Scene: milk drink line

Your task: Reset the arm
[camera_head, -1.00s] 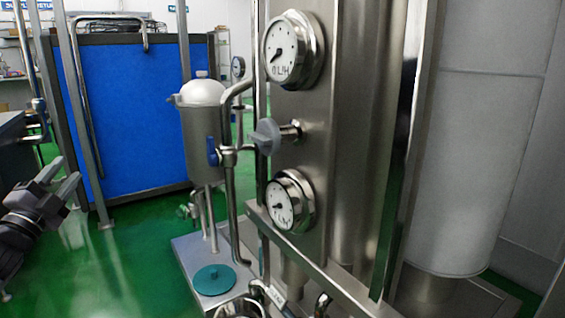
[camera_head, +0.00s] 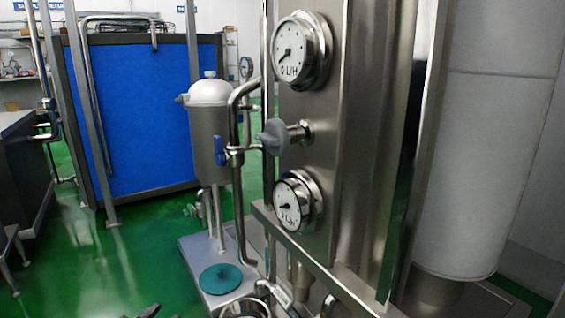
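Only the dark fingertips of my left gripper (camera_head: 166,312) show, at the bottom edge left of centre. The two tips are apart with nothing seen between them; the rest of the gripper is cut off by the frame. They are in front of the green floor, to the left of the steel machine's base. My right gripper is not in view.
A steel machine with an upper gauge (camera_head: 301,50), a grey knob (camera_head: 272,137) and a lower gauge (camera_head: 297,202) stands close at centre right. A white-lidded steel vessel (camera_head: 208,125) stands left of it. Open green floor (camera_head: 120,265) lies left.

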